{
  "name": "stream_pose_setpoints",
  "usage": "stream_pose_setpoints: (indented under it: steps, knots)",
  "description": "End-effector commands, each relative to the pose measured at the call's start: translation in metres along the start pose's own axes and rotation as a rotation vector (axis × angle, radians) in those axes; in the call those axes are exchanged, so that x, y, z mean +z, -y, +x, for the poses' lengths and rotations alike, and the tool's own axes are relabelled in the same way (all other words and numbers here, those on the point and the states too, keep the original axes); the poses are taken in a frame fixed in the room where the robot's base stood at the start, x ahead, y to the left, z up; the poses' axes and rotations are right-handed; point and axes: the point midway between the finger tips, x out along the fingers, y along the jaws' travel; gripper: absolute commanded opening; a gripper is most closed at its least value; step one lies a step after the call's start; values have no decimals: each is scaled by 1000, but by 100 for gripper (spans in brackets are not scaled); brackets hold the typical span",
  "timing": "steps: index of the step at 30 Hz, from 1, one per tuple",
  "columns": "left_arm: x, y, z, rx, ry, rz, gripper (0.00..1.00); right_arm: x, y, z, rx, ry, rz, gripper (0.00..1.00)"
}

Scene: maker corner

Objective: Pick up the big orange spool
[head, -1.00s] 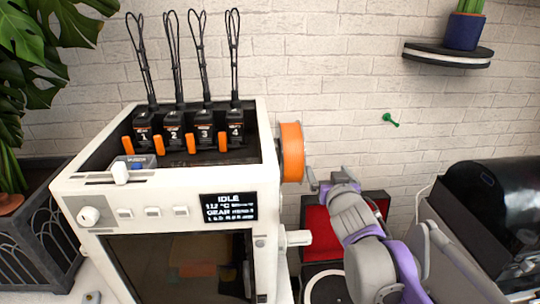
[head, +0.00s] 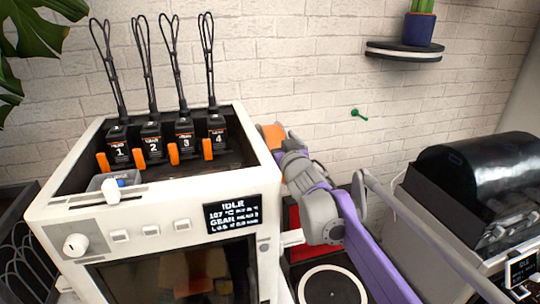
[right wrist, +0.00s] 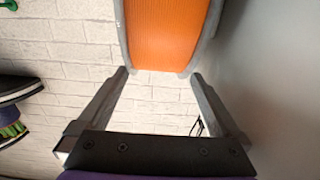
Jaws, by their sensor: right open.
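The big orange spool (head: 271,133) is at the right side of the white printer, mostly hidden behind my right arm in the head view. In the right wrist view the spool (right wrist: 166,35) is large, with orange filament between two grey flanges. My right gripper (right wrist: 161,72) is open, its two fingertips at either side of the spool's near edge. I cannot tell whether they touch the flanges. In the head view the right gripper (head: 285,135) overlaps the spool. My left gripper is not in view.
The white printer (head: 165,230) with several numbered black tool heads (head: 185,143) stands at the left. A green peg (head: 359,114) and a shelf with a potted cactus (head: 418,28) are on the brick wall. A black machine (head: 475,185) stands at the right.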

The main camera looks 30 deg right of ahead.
Motion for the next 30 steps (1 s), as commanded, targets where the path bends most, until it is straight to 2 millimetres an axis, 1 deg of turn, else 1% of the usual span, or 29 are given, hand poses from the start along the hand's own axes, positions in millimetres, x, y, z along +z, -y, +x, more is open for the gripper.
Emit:
stream_pose_setpoints:
  steps: [1, 8, 15, 17, 21, 26, 28, 30]
  knots:
    - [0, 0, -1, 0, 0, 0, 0, 0, 0, 7, 0, 0, -1, 100]
    - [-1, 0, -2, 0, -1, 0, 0, 0, -1, 22, 0, 0, -1, 100]
    - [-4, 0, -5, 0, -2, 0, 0, 0, -4, 56, 0, 0, -1, 100]
    - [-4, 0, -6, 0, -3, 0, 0, 0, -4, 62, 0, 0, 1, 100]
    - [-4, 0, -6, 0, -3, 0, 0, 0, -4, 67, 0, 0, 0, 100]
    - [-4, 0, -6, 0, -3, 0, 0, 0, -4, 67, 0, 0, -1, 100]
    - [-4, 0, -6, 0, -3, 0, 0, 0, -4, 67, 0, 0, -1, 91]
    - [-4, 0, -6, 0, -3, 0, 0, 0, -4, 67, 0, 0, -1, 78]
